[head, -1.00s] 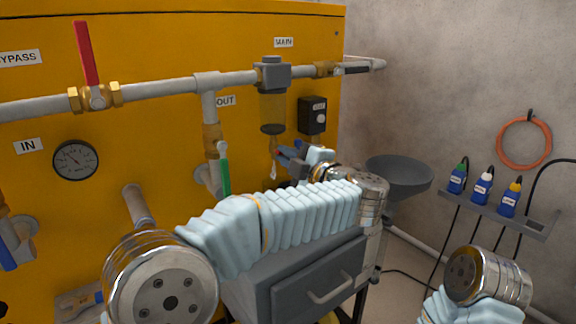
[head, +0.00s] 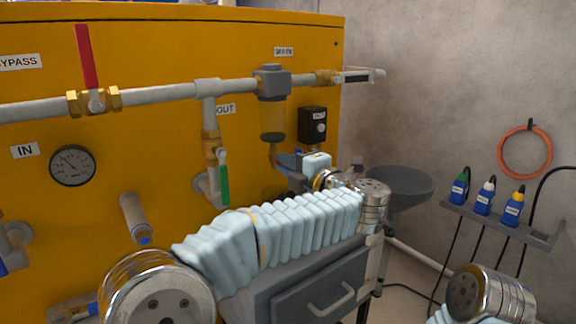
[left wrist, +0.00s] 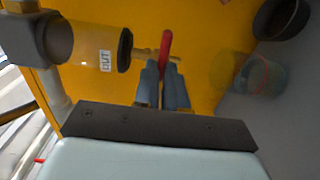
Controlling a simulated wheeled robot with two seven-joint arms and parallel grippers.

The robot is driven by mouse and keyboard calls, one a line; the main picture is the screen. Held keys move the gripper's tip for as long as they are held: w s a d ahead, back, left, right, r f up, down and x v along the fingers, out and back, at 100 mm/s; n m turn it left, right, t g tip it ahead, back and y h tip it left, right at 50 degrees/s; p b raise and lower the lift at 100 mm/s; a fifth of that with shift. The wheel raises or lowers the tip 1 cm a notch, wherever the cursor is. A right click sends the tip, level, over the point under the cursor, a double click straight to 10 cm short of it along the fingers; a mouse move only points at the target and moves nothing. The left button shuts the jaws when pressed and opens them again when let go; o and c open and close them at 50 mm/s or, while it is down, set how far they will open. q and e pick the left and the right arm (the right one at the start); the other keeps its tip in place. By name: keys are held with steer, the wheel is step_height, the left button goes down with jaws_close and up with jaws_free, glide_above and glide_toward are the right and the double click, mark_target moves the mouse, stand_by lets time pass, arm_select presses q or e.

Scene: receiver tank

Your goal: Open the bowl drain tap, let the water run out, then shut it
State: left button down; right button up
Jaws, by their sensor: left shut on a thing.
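The filter bowl (head: 272,118) is a yellowish clear cylinder under a grey head on the pipe. It shows in the left wrist view (left wrist: 88,46) with a dark end cap. A brass drain tap (left wrist: 143,53) sticks out from that cap, with a red handle (left wrist: 165,48). My left gripper (left wrist: 163,84) is shut on the red handle, its blue-grey fingers on either side. In the head view my left gripper (head: 285,163) is just below the bowl, partly hidden by its own wrist. The water level is not clear. My right gripper is out of view.
A red-handled valve (head: 88,58) and a green-handled valve (head: 223,180) sit on the pipes. A black box (head: 312,124) is right of the bowl. A grey funnel (head: 400,182) stands further right. A translucent container (left wrist: 246,75) shows beyond the fingers.

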arm_select(q)
steer(key=c, duration=1.2)
jaws_free()
steer(key=p+v, duration=0.1)
steer(key=v, duration=1.2)
steer(key=shift+s+d, duration=0.25)
steer(key=shift+s, duration=0.1)
